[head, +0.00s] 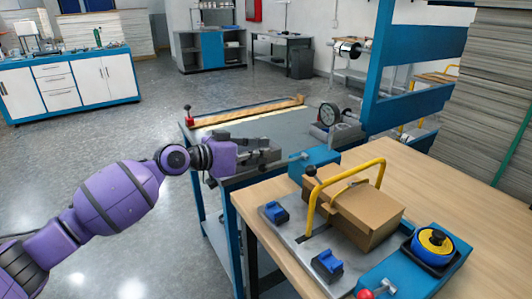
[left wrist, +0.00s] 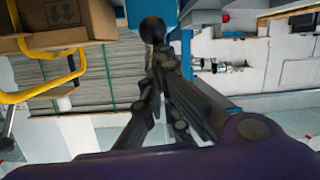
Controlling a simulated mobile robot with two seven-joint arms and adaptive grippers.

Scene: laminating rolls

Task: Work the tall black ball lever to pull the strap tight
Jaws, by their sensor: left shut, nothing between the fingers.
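My left gripper (head: 277,157) reaches in from the left, level with the blue housing, shut and empty. It also shows in the left wrist view (left wrist: 163,62), fingers together. The box sits on a grey plate (head: 292,229) under a yellow hoop (head: 345,171). The strap cannot be made out clearly. My right gripper is out of view.
A grey bench with a dial gauge (head: 329,115) lies behind. The wooden tabletop (head: 440,190) is clear at right.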

